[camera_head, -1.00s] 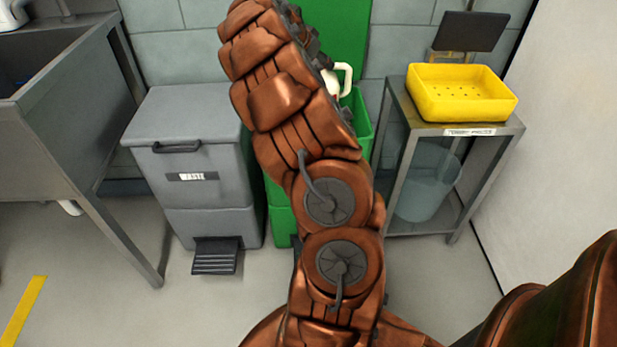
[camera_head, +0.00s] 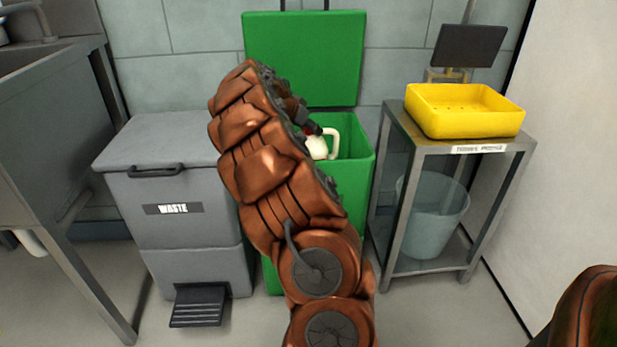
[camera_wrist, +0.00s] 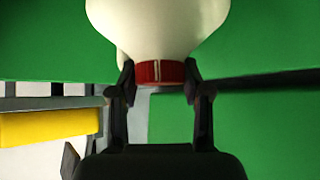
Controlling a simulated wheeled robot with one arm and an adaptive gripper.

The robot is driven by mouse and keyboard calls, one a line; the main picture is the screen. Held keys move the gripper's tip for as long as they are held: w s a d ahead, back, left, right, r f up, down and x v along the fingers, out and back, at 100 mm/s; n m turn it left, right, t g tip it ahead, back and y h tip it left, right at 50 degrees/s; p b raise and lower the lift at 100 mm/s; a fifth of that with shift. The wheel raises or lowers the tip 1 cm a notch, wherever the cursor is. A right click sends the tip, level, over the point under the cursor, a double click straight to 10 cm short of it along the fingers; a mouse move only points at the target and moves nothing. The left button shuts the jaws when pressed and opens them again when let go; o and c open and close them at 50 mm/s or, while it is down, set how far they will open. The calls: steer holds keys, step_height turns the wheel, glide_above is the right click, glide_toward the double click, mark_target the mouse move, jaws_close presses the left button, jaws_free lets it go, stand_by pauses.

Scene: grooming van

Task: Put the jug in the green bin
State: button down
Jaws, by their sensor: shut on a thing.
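The jug (camera_head: 319,147) is cream-white with a handle and a red cap. In the wrist view the jug (camera_wrist: 158,30) fills the top middle, and my gripper (camera_wrist: 160,78) is shut on it at the red cap. In the head view my gripper (camera_head: 306,128) is partly hidden by my arm. The jug is at the mouth of the green bin (camera_head: 357,178), in front of its raised green lid (camera_head: 305,55). I cannot tell how far it is below the rim. My arm covers the bin's left and front parts.
A grey waste bin (camera_head: 190,236) with a closed lid and pedal stands left of the green bin. At right a metal stand (camera_head: 440,160) holds a yellow tray (camera_head: 465,122) and, below, a translucent bucket (camera_head: 432,215). A sink unit (camera_head: 60,130) is at far left.

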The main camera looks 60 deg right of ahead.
mark_target(309, 150)
step_height(309, 150, down, 8)
steer(key=b, duration=0.3)
steer(key=shift+f, duration=0.2)
steer(key=shift+f+b, duration=0.35)
steer(key=shift+f, duration=0.2)
steer(key=c, duration=0.5)
jaws_free()
steer(key=shift+r, duration=0.15)
steer(key=shift+r+p, duration=0.5)
steer(key=shift+r, duration=0.1)
steer(key=p+v, duration=0.2)
steer(key=v, duration=0.5)
steer(key=shift+w+a+p, duration=0.1)
steer(key=shift+a+p, duration=0.1)
steer(key=shift+p, duration=0.1)
